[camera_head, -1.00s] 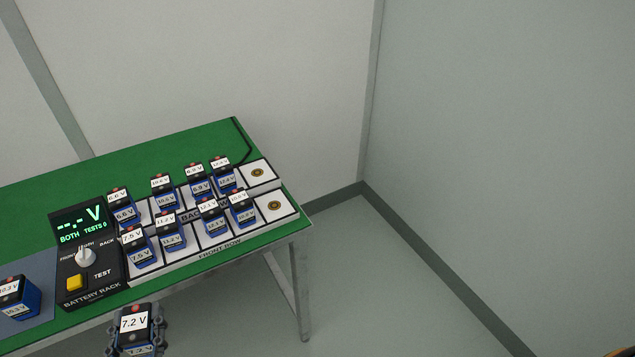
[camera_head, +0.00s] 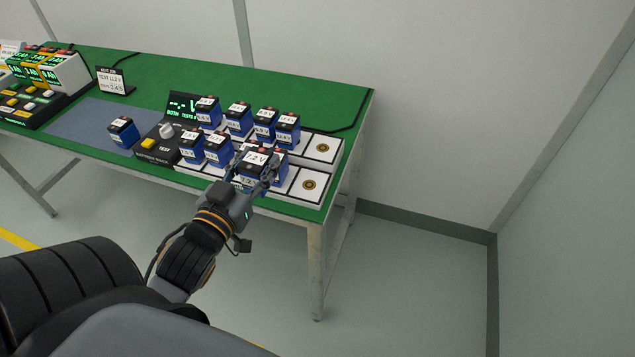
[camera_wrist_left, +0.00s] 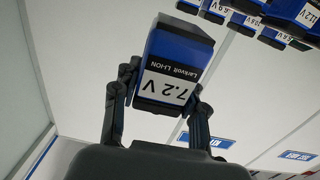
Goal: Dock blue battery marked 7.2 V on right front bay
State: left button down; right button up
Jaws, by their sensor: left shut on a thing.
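The blue battery marked 7.2 V (camera_head: 254,168) is held in my left gripper (camera_head: 253,182), over the front row of the battery rack. In the left wrist view the battery (camera_wrist_left: 176,62) sits between the two fingers of the left gripper (camera_wrist_left: 160,92), which is shut on it. The right front bay (camera_head: 310,185) is the empty white pad with a round gold contact at the right end of the front row. The held battery is to the left of that bay and hides part of the front row. My right gripper is not in view.
Several blue batteries stand in the rack, such as one in front (camera_head: 191,146) and one in back (camera_head: 287,131). The right back bay (camera_head: 322,148) is empty. A lone battery (camera_head: 123,132) stands on the grey mat (camera_head: 88,117). The table (camera_head: 341,112) ends just right of the rack.

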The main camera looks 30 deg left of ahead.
pick_arm(q)
jog(key=shift+w+a+r, duration=0.1)
jog(key=shift+a+r, duration=0.8)
jog(key=shift+r, duration=0.05)
jog(key=w+d+f+b, duration=0.1)
jog(key=w+f, duration=0.3)
jog(key=w+d+f+b, duration=0.2)
jog(key=w+f, duration=0.1)
jog(key=w, duration=0.1)
jog(key=w+d+f+b, duration=0.1)
jog(key=w+f, duration=0.3)
jog(key=shift+w+d+f, duration=0.3)
jog(key=shift+w+f, duration=0.05)
jog(key=shift+f, duration=0.3)
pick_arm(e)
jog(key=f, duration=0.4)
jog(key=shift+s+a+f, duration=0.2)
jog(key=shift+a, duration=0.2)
pick_arm(q)
jog(key=shift+f+b, duration=0.1)
jog(key=shift+b, duration=0.2)
